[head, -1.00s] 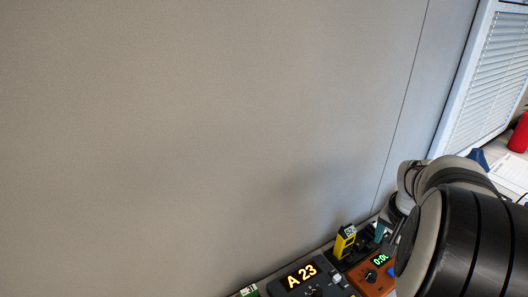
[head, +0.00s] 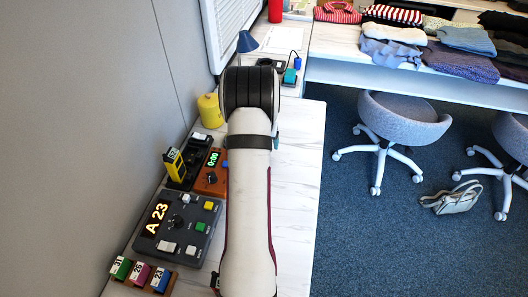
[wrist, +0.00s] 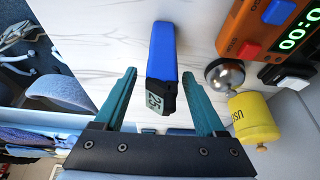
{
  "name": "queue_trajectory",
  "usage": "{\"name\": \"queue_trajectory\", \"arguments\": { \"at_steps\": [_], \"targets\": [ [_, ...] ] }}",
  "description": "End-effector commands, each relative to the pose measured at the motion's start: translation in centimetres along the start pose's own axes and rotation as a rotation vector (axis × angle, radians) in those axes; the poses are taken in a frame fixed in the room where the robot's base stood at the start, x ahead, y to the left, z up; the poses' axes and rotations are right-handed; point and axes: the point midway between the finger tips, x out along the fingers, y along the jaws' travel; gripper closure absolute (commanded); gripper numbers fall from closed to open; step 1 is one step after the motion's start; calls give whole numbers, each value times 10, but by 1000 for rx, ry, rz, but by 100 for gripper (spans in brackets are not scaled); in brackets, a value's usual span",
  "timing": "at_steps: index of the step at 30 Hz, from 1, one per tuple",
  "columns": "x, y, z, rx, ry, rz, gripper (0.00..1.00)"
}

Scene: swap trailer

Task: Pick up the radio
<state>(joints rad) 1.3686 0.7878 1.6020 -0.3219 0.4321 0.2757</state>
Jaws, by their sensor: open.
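A blue handheld device with a small display reading 25, looking like a radio (wrist: 161,55), is in the wrist view above the white tabletop. My gripper (wrist: 159,74) is open, with one teal finger on each side of it. The right finger appears close to it and a wider gap shows on the left. I cannot tell whether it stands or lies. In the head view my arm hides it; one teal fingertip of my gripper (head: 277,140) peeks out beside the arm. A yellow radio-like device (head: 174,164) stands in a black dock.
An orange timer box (head: 212,172), a yellow canister (head: 209,111) and a dark button console (head: 178,226) line the wall side. In the wrist view, a silver knob (wrist: 224,75) and the canister (wrist: 253,118) sit close right of my gripper. Folded clothes (head: 460,60) lie beyond.

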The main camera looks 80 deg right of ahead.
Motion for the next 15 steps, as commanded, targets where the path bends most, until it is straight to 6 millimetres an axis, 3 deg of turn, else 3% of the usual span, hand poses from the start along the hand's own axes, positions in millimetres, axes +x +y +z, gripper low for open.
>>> {"name": "queue_trajectory", "arguments": {
  "at_steps": [3,10,15],
  "targets": [
    [17,0,0,1,-2,-1,28],
    [20,0,0,1,-1,-1,28],
    [20,0,0,1,-1,-1,56]
  ]
}}
